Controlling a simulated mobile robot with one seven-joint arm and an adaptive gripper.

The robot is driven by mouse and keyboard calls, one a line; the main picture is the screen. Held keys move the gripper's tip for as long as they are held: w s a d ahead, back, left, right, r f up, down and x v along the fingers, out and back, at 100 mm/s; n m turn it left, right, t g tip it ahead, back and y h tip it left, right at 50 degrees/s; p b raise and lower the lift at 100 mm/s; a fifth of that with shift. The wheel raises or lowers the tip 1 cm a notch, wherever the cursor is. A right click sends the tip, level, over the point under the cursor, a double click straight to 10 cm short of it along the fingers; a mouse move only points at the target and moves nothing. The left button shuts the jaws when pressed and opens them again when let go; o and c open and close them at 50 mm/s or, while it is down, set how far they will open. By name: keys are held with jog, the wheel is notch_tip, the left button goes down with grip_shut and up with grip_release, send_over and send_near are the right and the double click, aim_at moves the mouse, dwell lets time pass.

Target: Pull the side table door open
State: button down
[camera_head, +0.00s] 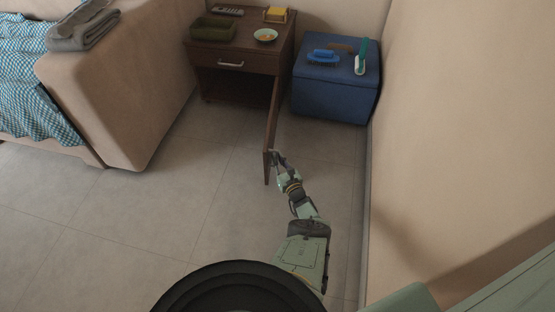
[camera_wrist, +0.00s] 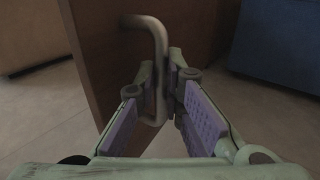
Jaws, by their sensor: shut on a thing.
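The dark brown side table (camera_head: 236,60) stands against the back wall, with a drawer and its handle above an open compartment. Its door (camera_head: 272,120) stands wide open, swung out toward me on the right side and seen nearly edge-on. My gripper (camera_head: 275,157) is at the door's free edge. In the wrist view the door (camera_wrist: 125,50) fills the upper middle, with a bent metal handle (camera_wrist: 158,50) on it. The fingers of my gripper (camera_wrist: 165,95) are closed around the lower part of that handle. The inside of the compartment is dark.
A blue box (camera_head: 335,88) with things on its lid stands right of the table, close to the open door. A beige sofa (camera_head: 120,90) is on the left. The right wall (camera_head: 460,120) runs close beside my arm. The tiled floor (camera_head: 190,190) left of the door is clear.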

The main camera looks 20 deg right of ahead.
jog(key=c, duration=2)
grip_release()
jog(key=shift+w+d+r, duration=0.2)
jog(key=shift+d+r, duration=0.1)
jog(key=o, duration=0.3)
jog(key=shift+s+a+f, duration=0.1)
jog(key=shift+a+f, duration=0.05)
jog(key=shift+a, duration=0.05)
jog(key=shift+s, duration=0.1)
jog(key=shift+s+d, duration=0.15)
jog(key=shift+s, duration=3.5)
